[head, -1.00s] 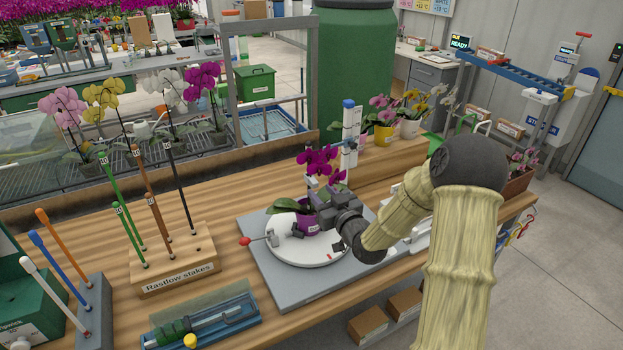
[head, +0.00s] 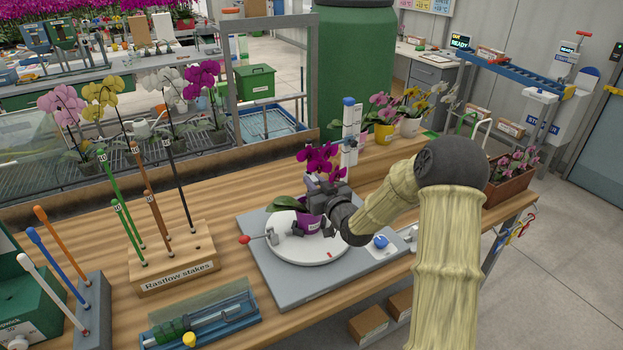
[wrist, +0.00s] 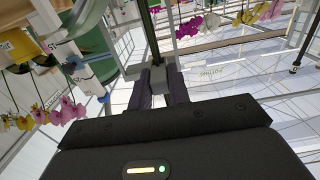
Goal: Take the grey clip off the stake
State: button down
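In the wrist view the grey clip (wrist: 157,80) sits on a thin dark stake (wrist: 148,35). Its block fills the space between the two fingers of my gripper (wrist: 160,88), which look shut on it, with no clear gap at either side. In the head view my gripper (head: 318,200) is at the magenta orchid (head: 320,160), just above the purple pot (head: 308,222). The pot stands on a white turntable (head: 290,250). There the clip and most of the stake are hidden behind my gripper and the flowers.
The turntable's grey base (head: 262,262) has a red-tipped rod at left and a blue knob (head: 380,241) at right. A white post (head: 350,135) stands behind the orchid. The stake rack (head: 175,265) and blue tray (head: 205,318) stand left. Bare wood lies behind the turntable.

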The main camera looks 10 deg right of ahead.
jog(key=c, duration=2)
grip_release()
grip_shut()
jog(key=shift+f, duration=0.1)
jog(key=shift+s+d, duration=0.15)
jog(key=shift+s, duration=0.45)
jog(key=shift+s+d, duration=0.1)
jog(key=shift+s, duration=0.2)
jog(key=b+v, duration=0.3)
jog(key=v, duration=0.8)
dwell(1.2)
